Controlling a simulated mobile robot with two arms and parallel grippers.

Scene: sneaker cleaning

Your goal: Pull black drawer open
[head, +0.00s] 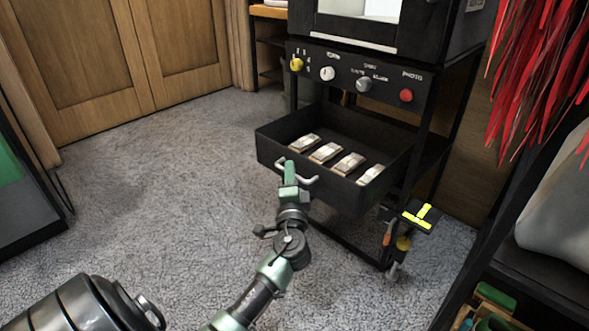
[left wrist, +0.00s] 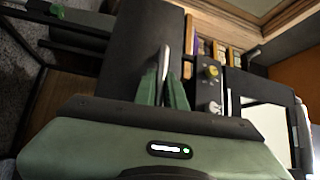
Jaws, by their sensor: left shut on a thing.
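The black drawer (head: 330,189) stands pulled out from the black cabinet, with its inside showing. Several small light blocks (head: 348,163) lie in a row in it. A pale bar handle (head: 309,181) is on its front. In the left wrist view, the green fingers (left wrist: 164,90) close around the silver handle (left wrist: 164,62) against the dark drawer front (left wrist: 137,45). My right gripper is not in view.
A control panel (head: 345,76) with knobs and a red button is above the drawer. A small rack with a yellow-topped tool (head: 417,216) is beside the drawer at the lower right. Red strips (head: 525,80) hang at the right. Grey carpet (head: 160,190) lies clear at the left.

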